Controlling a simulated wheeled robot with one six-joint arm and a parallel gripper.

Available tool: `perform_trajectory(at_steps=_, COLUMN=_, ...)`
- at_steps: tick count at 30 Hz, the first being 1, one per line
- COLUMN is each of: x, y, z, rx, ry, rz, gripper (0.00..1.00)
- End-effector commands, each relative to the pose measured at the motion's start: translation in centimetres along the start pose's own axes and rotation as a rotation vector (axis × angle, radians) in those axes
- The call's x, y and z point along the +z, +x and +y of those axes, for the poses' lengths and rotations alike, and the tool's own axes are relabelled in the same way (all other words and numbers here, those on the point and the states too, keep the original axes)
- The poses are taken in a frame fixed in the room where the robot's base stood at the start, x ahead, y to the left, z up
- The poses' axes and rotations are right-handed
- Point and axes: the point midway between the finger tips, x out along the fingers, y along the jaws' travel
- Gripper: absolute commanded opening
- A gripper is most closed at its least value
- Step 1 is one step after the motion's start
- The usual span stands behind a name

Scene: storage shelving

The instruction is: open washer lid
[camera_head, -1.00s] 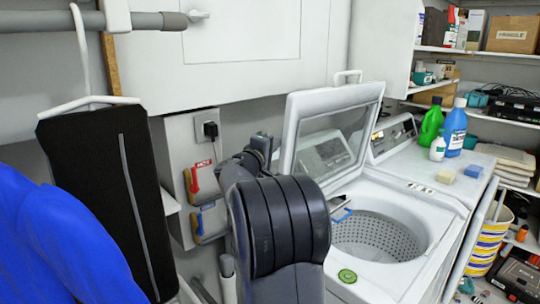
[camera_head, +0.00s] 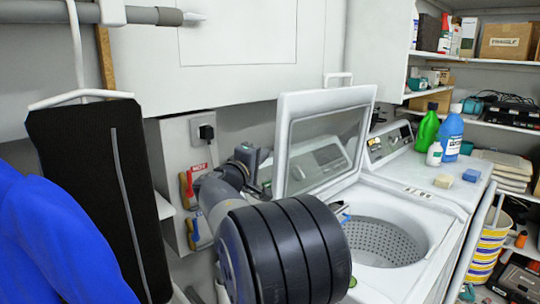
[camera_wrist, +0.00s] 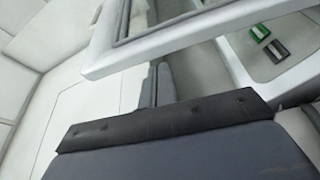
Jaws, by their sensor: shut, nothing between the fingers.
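The washer (camera_head: 437,222) stands at right of centre with its lid (camera_head: 325,98) raised and tilted back. The lid is a white frame around a clear window, and the round perforated drum (camera_head: 385,243) is exposed below. My gripper (camera_wrist: 160,78) is shut and empty. In the wrist view its fingers point at the lid's pale frame (camera_wrist: 150,52), close beside its edge; I cannot tell if they touch. In the head view my arm stands left of the lid and hides part of the washer's front left.
A green bottle (camera_head: 428,129) and a blue bottle (camera_head: 452,133) stand on the washer's back right, near a sponge (camera_head: 472,175). Hanging dark clothing (camera_head: 90,190) and blue fabric (camera_head: 50,245) crowd the left. A wall cabinet (camera_head: 220,55) is above. Shelves (camera_head: 500,122) fill the right.

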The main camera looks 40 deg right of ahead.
Motion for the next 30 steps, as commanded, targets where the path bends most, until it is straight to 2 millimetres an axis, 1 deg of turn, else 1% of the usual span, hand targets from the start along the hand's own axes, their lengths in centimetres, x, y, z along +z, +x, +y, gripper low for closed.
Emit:
perform_trajectory(at_steps=1, x=-0.1, y=-1.2, z=-0.2, rx=0.001, ry=0.002, rz=0.004, gripper=0.0)
perform_trajectory(at_steps=3, x=0.0, y=-2.4, z=-0.2, rx=0.0, ry=0.002, rz=0.003, gripper=0.0)
perform_trajectory(at_steps=6, x=-0.1, y=-3.7, z=-0.1, rx=0.0, ry=0.001, rz=0.002, gripper=0.0)
perform_trajectory(at_steps=9, x=0.0, y=-4.5, z=-0.1, rx=0.0, ry=0.0, rz=0.002, gripper=0.0)
perform_trajectory(at_steps=12, x=0.0, y=-4.8, z=0.0, rx=0.0, ry=0.0, rz=0.001, gripper=0.0)
perform_trajectory(at_steps=23, x=0.0, y=-4.5, z=0.0, rx=0.0, ry=0.0, rz=-0.001, gripper=0.0)
perform_trajectory(at_steps=26, x=0.0, y=-3.7, z=0.1, rx=0.0, ry=-0.001, rz=-0.003, gripper=0.0)
perform_trajectory(at_steps=30, x=0.1, y=-1.4, z=0.2, rx=0.0, ry=-0.001, rz=-0.005, gripper=0.0)
